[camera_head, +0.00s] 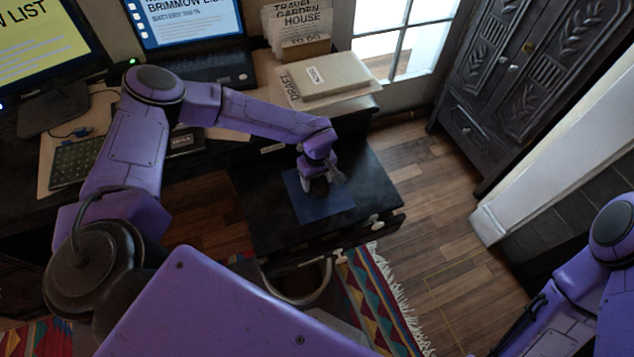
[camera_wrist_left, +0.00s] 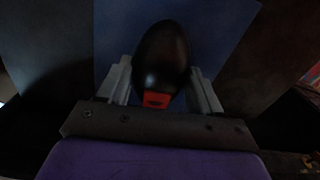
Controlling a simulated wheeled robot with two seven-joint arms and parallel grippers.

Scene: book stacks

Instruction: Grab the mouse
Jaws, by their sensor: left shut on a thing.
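The mouse (camera_wrist_left: 161,62) is black with a red patch at its near end, and it shows between the fingers in the left wrist view. My left gripper (camera_wrist_left: 160,85) is shut on it, with one grey finger on each side. In the head view my left gripper (camera_head: 321,184) points down over a blue mat (camera_head: 330,204) on a black surface. There the mouse is mostly hidden by the fingers. The blue mat also shows behind the mouse in the left wrist view (camera_wrist_left: 215,25). My right gripper is out of view; only part of my right arm shows at the lower right.
A desk holds a laptop (camera_head: 200,50), a monitor (camera_head: 45,50), a keyboard (camera_head: 75,160), a book stack (camera_head: 325,78) and upright papers (camera_head: 298,25). A dark carved cabinet (camera_head: 535,75) stands at the right. Wooden floor (camera_head: 440,220) is open beside the black surface.

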